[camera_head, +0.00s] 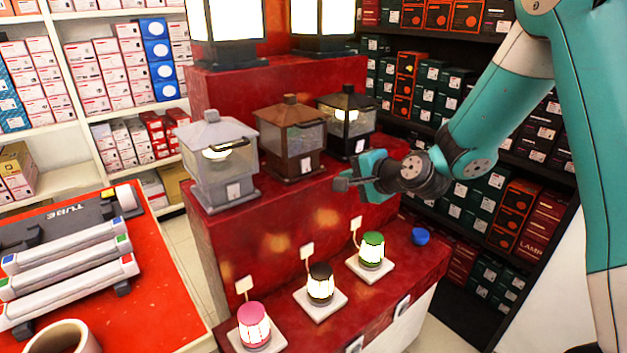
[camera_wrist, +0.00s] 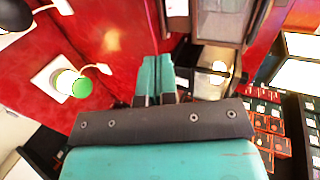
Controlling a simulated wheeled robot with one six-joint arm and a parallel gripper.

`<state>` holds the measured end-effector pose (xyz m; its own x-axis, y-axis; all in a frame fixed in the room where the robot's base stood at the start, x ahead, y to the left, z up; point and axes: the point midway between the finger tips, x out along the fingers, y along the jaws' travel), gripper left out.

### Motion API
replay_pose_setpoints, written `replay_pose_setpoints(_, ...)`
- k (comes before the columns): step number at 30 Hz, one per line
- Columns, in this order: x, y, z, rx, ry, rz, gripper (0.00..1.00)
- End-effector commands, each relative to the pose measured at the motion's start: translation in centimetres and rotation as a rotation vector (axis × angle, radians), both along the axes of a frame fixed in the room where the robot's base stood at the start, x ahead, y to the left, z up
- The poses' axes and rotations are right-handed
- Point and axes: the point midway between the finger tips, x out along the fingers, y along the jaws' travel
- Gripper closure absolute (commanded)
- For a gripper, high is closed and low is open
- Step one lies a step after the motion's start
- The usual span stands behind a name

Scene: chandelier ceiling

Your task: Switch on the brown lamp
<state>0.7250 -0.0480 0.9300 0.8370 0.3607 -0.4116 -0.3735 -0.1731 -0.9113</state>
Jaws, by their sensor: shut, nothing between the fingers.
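The brown lamp (camera_head: 291,137) is a square lantern with a brown roof on the middle red step, between a grey lantern (camera_head: 217,160) and a black lantern (camera_head: 347,118). Its glass looks unlit, and a small white tag is on its front base. My gripper (camera_head: 342,184) is shut and empty, in front of the step, to the right of and below the brown lamp, apart from it. In the wrist view the closed teal fingers (camera_wrist: 157,75) point toward the red step face, with lantern bases at the top right.
Small lit lanterns in pink (camera_head: 254,325), black (camera_head: 320,284) and green (camera_head: 371,251) stand on white plates on the lower step. A blue knob-like object (camera_head: 419,236) sits at right. Large lit lamps stand above. A red table with tubes (camera_head: 75,260) is at left.

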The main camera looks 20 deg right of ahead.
Motion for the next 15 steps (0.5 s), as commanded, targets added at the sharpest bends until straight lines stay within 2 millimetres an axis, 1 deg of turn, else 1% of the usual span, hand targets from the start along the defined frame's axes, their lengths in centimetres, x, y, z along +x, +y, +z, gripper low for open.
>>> replay_pose_setpoints(1, 0.20, -0.29, -0.29, 0.012, -0.002, -0.014, 1.00)
replay_pose_setpoints(3, 0.30, -0.42, -0.26, 0.018, -0.006, -0.023, 1.00)
replay_pose_setpoints(11, 0.30, -0.36, -0.21, 0.015, -0.006, -0.020, 1.00)
replay_pose_setpoints(15, 0.98, -0.07, -0.51, 0.013, -0.005, -0.019, 1.00)
